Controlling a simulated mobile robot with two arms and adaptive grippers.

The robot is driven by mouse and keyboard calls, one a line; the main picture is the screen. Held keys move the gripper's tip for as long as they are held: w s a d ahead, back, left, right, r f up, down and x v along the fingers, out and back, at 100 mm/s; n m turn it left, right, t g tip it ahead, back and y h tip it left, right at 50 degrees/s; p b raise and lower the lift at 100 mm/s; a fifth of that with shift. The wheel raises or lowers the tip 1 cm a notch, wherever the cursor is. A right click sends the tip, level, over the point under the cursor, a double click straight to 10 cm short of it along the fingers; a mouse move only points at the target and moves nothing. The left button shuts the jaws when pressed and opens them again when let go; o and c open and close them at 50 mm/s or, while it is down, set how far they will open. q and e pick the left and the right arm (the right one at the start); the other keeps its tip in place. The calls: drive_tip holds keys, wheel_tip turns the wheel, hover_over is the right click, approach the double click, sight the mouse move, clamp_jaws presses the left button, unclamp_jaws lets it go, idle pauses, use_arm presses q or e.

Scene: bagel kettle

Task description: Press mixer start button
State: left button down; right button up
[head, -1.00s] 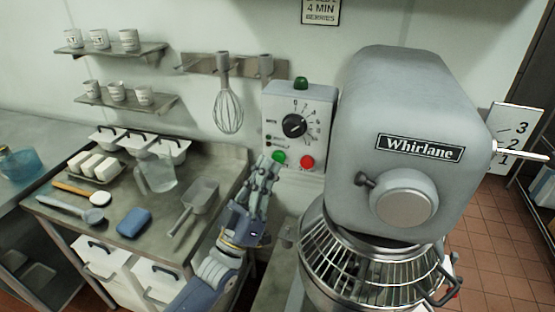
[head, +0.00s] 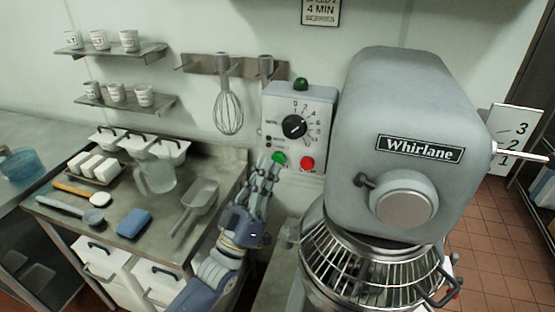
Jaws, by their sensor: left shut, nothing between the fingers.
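The mixer (head: 410,100) is a large grey machine marked "Whirlane" at the right, with a wire guard over its bowl. Its control box (head: 320,110) is on the wall to the left of the mixer head. The box has a black dial (head: 294,126), a green button (head: 279,158) at lower left and a red button (head: 307,163) beside it. My left gripper (head: 271,168) is shut and empty, its fingertips pointing up at the green button's lower left edge. I cannot tell whether they touch it. My right gripper is out of view.
A steel table (head: 110,222) at the left holds a scoop (head: 198,200), a clear jug (head: 158,174) and a blue sponge (head: 134,222). A whisk (head: 229,108) hangs from a wall rack. The mixer guard (head: 365,268) is close to the right of my left arm.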

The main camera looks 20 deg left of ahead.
use_arm(q)
drive_tip(key=shift+w, duration=0.15)
drive_tip(key=shift+w, duration=0.3)
